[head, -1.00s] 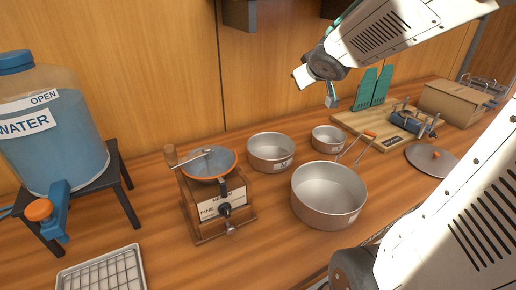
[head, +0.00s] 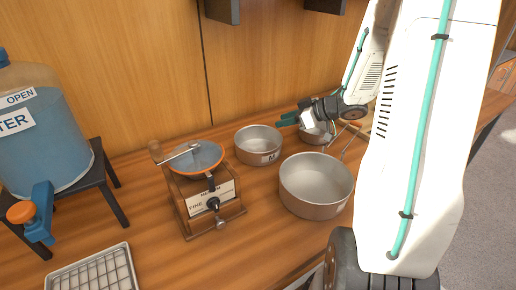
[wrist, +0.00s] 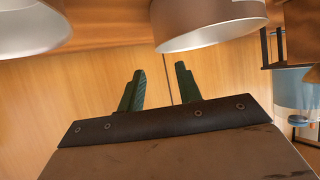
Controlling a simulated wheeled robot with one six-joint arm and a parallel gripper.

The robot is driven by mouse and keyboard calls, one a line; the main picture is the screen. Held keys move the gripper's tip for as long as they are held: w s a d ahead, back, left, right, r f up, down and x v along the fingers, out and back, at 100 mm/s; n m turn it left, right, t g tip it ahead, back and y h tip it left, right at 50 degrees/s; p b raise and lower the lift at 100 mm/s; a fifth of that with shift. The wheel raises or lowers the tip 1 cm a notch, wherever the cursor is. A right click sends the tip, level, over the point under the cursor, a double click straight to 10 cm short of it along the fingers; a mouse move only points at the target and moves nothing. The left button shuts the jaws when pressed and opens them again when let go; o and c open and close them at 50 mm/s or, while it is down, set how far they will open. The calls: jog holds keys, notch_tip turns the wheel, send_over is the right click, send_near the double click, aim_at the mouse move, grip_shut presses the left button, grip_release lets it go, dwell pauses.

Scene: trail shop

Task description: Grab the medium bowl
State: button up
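The medium bowl (head: 258,147) is a round metal bowl marked M, upright on the wooden counter near the back wall, right of the grinder. My gripper (head: 287,119) is just right of it and slightly above its rim, with green fingers pointing left towards it. In the wrist view, which looks upside down, my gripper's two fingers (wrist: 160,80) are apart with nothing between them. A bowl, seemingly the medium one (wrist: 210,28), is at the top centre, beyond the fingertips and not touching them.
The large bowl (head: 316,187) stands in front, and a smaller bowl (head: 316,134) is partly hidden under my gripper. A grinder (head: 205,190) with a crank stands left of the medium bowl. A water jug (head: 45,130) on a black stand and a rack (head: 92,272) are farther left.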

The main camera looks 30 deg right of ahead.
aim_at(264, 128)
jog(key=shift+w+a+f, duration=0.25)
jog(key=shift+w+f, duration=0.1)
jog(key=shift+f, duration=0.15)
jog(key=shift+w+a+f, duration=0.2)
jog(key=shift+w+f, duration=0.1)
jog(key=shift+f, duration=0.2)
jog(key=shift+x, duration=2.9)
grip_shut()
